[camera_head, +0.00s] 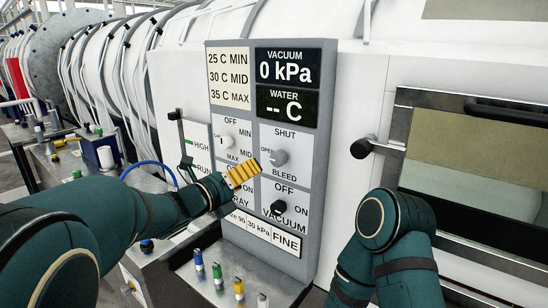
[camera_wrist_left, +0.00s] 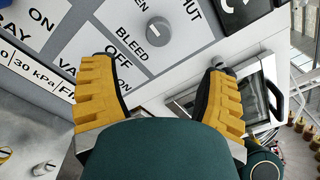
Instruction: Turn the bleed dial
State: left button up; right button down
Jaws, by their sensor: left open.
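The bleed dial (camera_head: 279,158) is a round grey knob on the grey control panel, between the labels SHUT above, OPEN at its left and BLEED below. It also shows at the top middle of the left wrist view (camera_wrist_left: 160,30); its exact pointer angle is too small to read. My left gripper (camera_head: 241,173), with yellow ribbed fingers, is just left of and below the dial in the head view. In the left wrist view the fingers (camera_wrist_left: 157,66) are spread apart and empty, with the dial beyond the gap, apart from both. My right arm shows in the head view, but its gripper is hidden.
A black vacuum knob (camera_head: 278,208) sits below the dial, and a white knob (camera_head: 227,142) lies left of it. The display (camera_head: 286,68) reads 0 kPa. A black-ended handle (camera_head: 362,148) sticks out at the right. Coloured pegs (camera_head: 217,272) stand on the ledge below.

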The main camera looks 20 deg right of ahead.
aim_at(275, 161)
pick_arm(q)
jog(key=p+x, duration=0.1)
jog(key=x, duration=1.2)
jog(key=shift+f, duration=0.1)
jog(key=c, duration=1.2)
